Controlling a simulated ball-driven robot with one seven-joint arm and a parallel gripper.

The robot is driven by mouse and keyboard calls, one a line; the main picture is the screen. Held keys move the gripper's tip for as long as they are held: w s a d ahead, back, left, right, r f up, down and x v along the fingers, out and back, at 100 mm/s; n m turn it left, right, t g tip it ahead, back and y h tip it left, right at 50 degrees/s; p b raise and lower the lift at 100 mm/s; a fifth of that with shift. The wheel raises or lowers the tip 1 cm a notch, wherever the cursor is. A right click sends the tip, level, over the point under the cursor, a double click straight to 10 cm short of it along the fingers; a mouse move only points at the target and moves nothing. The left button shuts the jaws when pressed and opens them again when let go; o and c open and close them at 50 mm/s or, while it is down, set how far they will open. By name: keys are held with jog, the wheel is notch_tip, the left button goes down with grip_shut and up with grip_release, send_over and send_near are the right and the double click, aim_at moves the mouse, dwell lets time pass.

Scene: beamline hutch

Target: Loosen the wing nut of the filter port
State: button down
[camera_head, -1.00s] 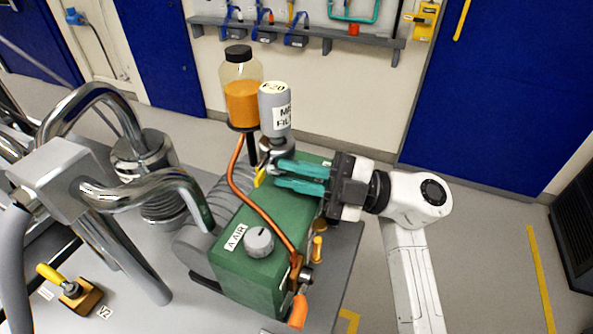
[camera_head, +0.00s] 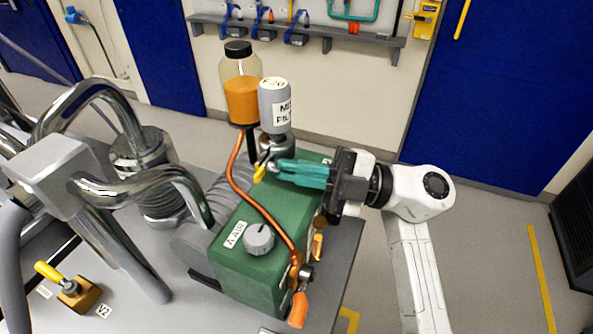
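The filter port is a grey labelled filter can (camera_head: 275,105) standing upright on a metal clamp joint at the back of the green pump (camera_head: 228,262). A small yellow wing nut (camera_head: 260,173) shows at the front left of that joint, just left of my fingertips. My gripper (camera_head: 278,170) comes in from the right with its teal fingers close together, shut at the wing nut. The tips hide part of the nut and the clamp behind them, so the exact grip is hard to see.
An orange-filled bottle (camera_head: 242,98) stands beside the filter. A copper tube (camera_head: 235,184) curves over the pump to an orange-ended fitting (camera_head: 298,310). A knob (camera_head: 259,239) sits on the pump top. Shiny bent pipes (camera_head: 135,187) fill the left. Floor at right is open.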

jog(key=n+h+b, duration=0.1)
jog(key=n+b, duration=0.1)
jog(key=n, duration=0.1)
jog(key=n+g+h+b, duration=0.1)
jog(key=n, duration=0.2)
jog(key=shift+b, duration=0.4)
jog(key=n+b, duration=0.1)
jog(key=n, duration=0.1)
jog(key=n+h+b, duration=0.1)
jog(key=b, duration=0.1)
jog(key=n+t+h+b, duration=0.1)
jog(key=n, duration=0.1)
jog(key=shift+r+n+b, duration=0.3)
jog(key=n+t+h+b, duration=0.1)
jog(key=n+b, duration=0.1)
jog(key=n+h+b, duration=0.1)
jog(key=n+b, duration=0.1)
jog(key=shift+s+r+t, duration=0.15)
jog(key=shift+s+t, duration=0.05)
jog(key=shift+t, duration=0.2)
jog(key=n+b, duration=0.1)
jog(key=n+t+h+b, duration=0.1)
jog(key=n+t+b, duration=0.1)
jog(key=b, duration=0.1)
jog(key=shift+s+a+r+n, duration=0.15)
jog(key=shift+s+r+n, duration=0.05)
jog(key=shift+r+n, duration=0.1)
jog(key=c, duration=1.6)
grip_release()
jog(key=shift+a, duration=0.15)
